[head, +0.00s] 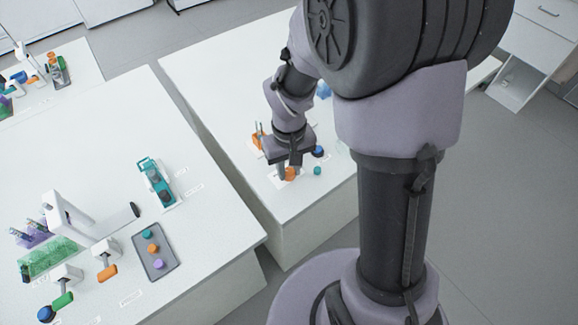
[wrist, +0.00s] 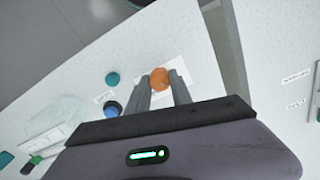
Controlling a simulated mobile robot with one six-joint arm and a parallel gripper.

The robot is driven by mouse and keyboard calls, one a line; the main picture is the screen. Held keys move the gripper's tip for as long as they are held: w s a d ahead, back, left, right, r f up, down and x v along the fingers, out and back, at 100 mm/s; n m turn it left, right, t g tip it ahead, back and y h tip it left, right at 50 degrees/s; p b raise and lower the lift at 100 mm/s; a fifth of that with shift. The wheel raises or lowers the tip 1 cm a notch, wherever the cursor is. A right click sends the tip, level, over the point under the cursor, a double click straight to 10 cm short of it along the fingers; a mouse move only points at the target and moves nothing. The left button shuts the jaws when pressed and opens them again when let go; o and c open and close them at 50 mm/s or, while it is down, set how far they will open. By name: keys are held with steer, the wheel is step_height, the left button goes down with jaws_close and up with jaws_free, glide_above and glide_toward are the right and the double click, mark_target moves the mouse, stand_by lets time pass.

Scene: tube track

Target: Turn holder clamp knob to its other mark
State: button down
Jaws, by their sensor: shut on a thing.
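My gripper (head: 289,168) reaches down to the white bench in the middle of the head view. Its two fingers (wrist: 161,83) are closed around a round orange knob (wrist: 159,75), which also shows below the gripper in the head view (head: 291,175). The knob sits at a pale plate or label on the bench; its pointer and marks are too small to read. The fingers hide its sides. I cannot tell from its shape alone whether it is the holder clamp knob.
A teal round piece (wrist: 112,79) and a blue one (wrist: 111,108) stand close beside the fingers. An orange rack (head: 258,140) stands behind the gripper. The left bench holds a grey tray (head: 160,262), a teal holder (head: 150,172) and clamps with coloured handles. A gap separates the benches.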

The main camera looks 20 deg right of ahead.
mark_target(289, 171)
stand_by(0.4)
steer(key=c, duration=1.1)
jaws_free()
steer(key=shift+c, duration=0.2)
step_height(289, 171, up, 18)
steer(key=p, duration=0.7)
steer(key=shift+f, duration=0.25)
